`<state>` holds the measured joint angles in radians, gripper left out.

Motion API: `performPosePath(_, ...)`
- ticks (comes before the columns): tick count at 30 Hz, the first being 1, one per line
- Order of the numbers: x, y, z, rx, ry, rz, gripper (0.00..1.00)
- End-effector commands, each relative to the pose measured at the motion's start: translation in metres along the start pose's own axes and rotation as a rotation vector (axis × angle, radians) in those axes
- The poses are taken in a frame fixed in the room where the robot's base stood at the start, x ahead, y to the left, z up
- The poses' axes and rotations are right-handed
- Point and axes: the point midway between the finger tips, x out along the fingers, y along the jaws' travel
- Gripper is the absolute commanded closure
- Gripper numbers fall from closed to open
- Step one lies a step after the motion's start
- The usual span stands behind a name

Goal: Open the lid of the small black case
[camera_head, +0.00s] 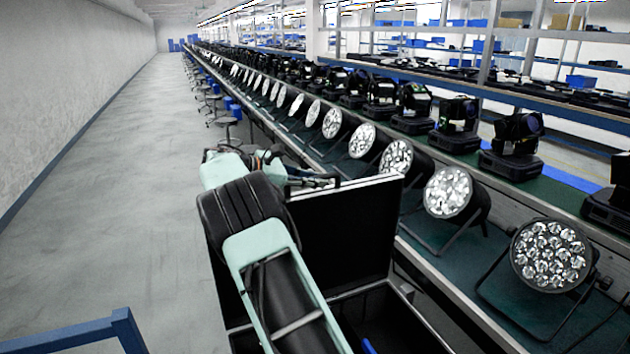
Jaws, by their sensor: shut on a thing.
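The black case (414,314) stands in the lower middle, in front of the conveyor. Its lid (362,228) is raised and stands nearly upright, with a pale metal edge along the top. The inside of the case shows at the right, dark and partly open to view. My pale green and black arm crosses in front and hides the left part of the case and lid. My gripper (322,181) is at the lid's top edge, left of its middle, and is shut on it. The exact finger contact is small and partly hidden by my arm.
A long conveyor with round par lamps (550,256) and black moving-head lights (514,148) runs close along the right. A blue rail (80,332) is at lower left. Stools (226,122) stand further back. The grey floor (110,225) at left is free.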

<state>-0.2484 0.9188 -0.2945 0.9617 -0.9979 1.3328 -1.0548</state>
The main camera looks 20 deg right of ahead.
Motion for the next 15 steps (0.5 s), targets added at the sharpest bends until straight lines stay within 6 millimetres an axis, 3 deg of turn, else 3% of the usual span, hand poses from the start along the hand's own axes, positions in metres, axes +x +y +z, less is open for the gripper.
performPosePath(3,-0.0007,0.0021,0.006,0.006,-0.007,0.005,1.0)
performPosePath(4,-0.0007,0.0021,0.006,0.006,-0.007,0.005,0.86)
performPosePath(8,-0.0006,0.0017,0.0047,0.005,-0.006,0.004,0.71)
performPosePath(15,-0.0004,0.0009,0.0021,0.002,-0.002,0.002,0.7)
